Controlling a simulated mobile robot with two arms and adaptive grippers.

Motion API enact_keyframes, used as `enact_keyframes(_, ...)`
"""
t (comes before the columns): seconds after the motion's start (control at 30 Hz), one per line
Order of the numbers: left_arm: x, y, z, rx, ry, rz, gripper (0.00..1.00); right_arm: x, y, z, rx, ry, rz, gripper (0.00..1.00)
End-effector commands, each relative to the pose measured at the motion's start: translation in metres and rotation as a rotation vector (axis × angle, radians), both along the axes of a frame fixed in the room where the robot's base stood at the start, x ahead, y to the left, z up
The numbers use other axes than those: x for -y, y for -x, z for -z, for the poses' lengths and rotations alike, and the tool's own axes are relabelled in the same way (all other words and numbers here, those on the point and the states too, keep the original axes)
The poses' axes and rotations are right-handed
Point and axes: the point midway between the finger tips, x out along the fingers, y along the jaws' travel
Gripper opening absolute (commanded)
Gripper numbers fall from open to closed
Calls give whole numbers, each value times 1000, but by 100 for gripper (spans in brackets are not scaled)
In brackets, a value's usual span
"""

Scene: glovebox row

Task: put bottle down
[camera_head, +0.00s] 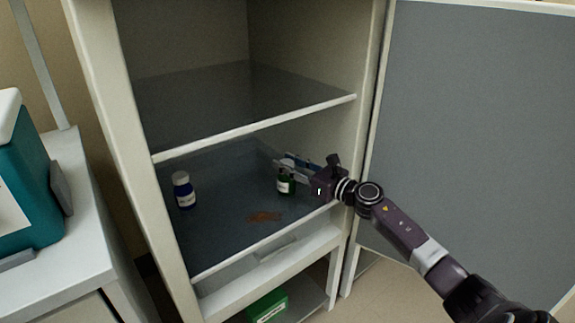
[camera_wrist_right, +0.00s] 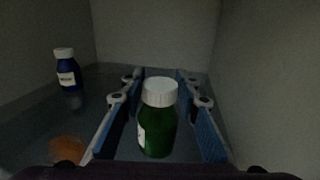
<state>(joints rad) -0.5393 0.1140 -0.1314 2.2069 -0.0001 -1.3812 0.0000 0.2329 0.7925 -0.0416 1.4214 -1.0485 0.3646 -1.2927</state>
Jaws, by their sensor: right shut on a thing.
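A green bottle (camera_head: 286,184) with a white cap and white label is upright inside the cabinet, at the right of the middle shelf (camera_head: 228,215). In the right wrist view the green bottle (camera_wrist_right: 157,132) stands between the two blue-padded fingers. My right gripper (camera_head: 283,164) reaches in from the right and is shut on this bottle. I cannot tell whether its base touches the shelf. My left gripper is in neither view.
A blue bottle (camera_head: 183,190) with a white cap stands at the shelf's left. An orange-brown patch (camera_head: 264,216) lies near the front. An upper shelf (camera_head: 225,100) is above. The open door (camera_head: 475,130) is at right. A green box (camera_head: 268,306) sits below.

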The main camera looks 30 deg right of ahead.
Motion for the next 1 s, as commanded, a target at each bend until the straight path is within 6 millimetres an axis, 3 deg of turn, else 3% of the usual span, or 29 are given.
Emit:
enact_keyframes(0.23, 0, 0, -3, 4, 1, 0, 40, 0, 0, 0, 1, 0, 0, 0)
enact_keyframes(0.27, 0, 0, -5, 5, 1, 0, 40, 0, 0, 1, 0, 0, 0, 33)
enact_keyframes(0.4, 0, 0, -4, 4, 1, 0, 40, 0, 0, 1, 0, 0, -1, 47)
enact_keyframes(0.77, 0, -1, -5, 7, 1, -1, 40, 0, 0, -1, 0, 0, 0, 47)
enact_keyframes(1.0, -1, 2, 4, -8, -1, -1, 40, 7, 27, 1, -4, 2, 0, 47)
